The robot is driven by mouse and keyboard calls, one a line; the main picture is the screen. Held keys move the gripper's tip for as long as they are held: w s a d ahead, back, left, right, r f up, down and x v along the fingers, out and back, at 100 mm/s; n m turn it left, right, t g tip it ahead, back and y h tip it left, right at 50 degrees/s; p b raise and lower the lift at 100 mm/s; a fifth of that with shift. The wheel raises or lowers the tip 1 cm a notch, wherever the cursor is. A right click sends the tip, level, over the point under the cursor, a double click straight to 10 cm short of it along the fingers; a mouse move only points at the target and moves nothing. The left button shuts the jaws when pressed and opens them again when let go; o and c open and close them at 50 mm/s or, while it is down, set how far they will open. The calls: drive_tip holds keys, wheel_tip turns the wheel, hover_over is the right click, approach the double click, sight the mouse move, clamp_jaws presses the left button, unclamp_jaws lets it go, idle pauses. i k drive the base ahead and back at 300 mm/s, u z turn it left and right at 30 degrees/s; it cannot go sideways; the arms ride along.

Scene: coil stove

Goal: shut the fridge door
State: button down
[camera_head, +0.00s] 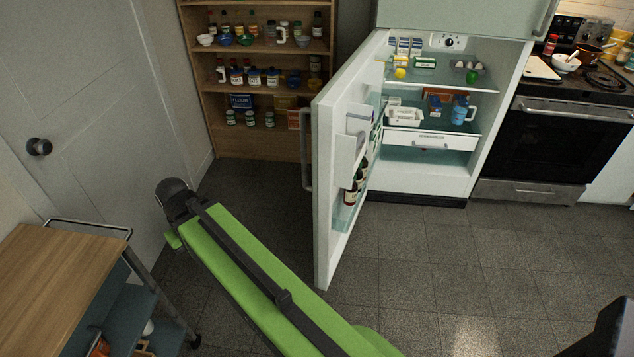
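The fridge door (325,200) stands wide open, hinged at the left side of the white fridge (475,150) and swung out toward me. Its long handle (306,150) is on the outer face, on the left. Its inner shelves hold dark bottles (354,190) and face right. The fridge inside is open to view, with food on its shelves and a drawer (431,141) below. My green arm reaches from the bottom middle up to the left, ending in a dark joint left of the door and apart from it. No gripper fingers can be made out.
A wooden cart (55,285) stands at the lower left, near a closed grey room door (85,120). A shelf of jars (205,100) stands behind. The stove (550,140) is right of the fridge. The tiled floor (450,260) before the fridge is clear.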

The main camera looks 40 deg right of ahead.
sight(345, 106)
drive_tip(key=i, duration=0.85)
drive_tip(key=u, duration=0.05)
